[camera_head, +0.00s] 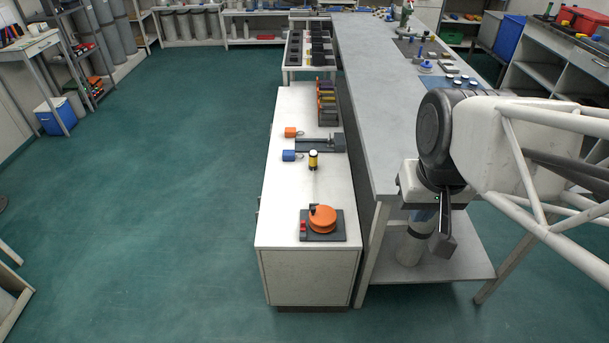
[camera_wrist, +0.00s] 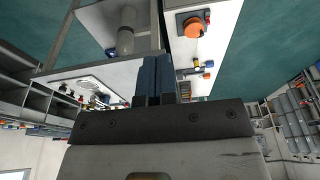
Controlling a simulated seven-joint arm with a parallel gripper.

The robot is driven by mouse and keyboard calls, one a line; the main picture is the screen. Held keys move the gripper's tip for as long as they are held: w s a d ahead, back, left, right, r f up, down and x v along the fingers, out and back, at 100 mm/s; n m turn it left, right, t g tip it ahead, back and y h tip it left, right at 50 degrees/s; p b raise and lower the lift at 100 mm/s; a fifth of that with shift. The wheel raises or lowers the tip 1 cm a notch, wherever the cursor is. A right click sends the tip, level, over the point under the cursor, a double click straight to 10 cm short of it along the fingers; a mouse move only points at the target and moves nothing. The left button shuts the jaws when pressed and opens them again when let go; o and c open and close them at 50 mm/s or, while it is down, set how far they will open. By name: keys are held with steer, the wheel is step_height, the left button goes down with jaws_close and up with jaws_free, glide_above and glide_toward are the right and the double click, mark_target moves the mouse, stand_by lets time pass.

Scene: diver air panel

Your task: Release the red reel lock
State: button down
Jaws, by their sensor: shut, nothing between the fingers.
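An orange reel (camera_head: 322,219) sits on a dark base plate (camera_head: 338,235) near the front end of the low white cabinet. A small red lock piece (camera_head: 303,227) stands on the plate at the reel's left side. A black knob stands at the reel's back left. The orange reel also shows in the wrist view (camera_wrist: 194,28), near the top. My gripper (camera_head: 442,242) hangs well to the right of the reel, by the front end of the grey bench. In the wrist view its two dark fingers (camera_wrist: 155,62) are together and empty. The lock's exact setting is too small to tell.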

steer(key=w+a+f+g, duration=0.1)
steer(key=w+a+f, duration=0.15)
steer(key=w, duration=0.75)
steer(key=w+a+f+g, duration=0.1)
steer(key=w+a+f, duration=0.15)
steer(key=w, duration=0.65)
steer(key=w+a+f+g, duration=0.1)
steer(key=w+a+f, duration=0.15)
steer(key=w, duration=0.75)
steer(key=w+a+f+g, duration=0.1)
steer(key=w+a+f, duration=0.2)
steer(key=w+f, duration=0.3)
steer(key=w+a+f+g, duration=0.1)
steer(key=w+a+f, duration=0.3)
steer(key=f, duration=1)
steer(key=w+a+f+g, duration=0.1)
steer(key=w+a+f, duration=0.3)
steer(key=w+f, duration=0.5)
steer(key=shift+w+f+g, duration=0.2)
steer(key=shift+f+g, duration=0.2)
steer(key=shift+f, duration=0.65)
steer(key=shift+a, duration=0.1)
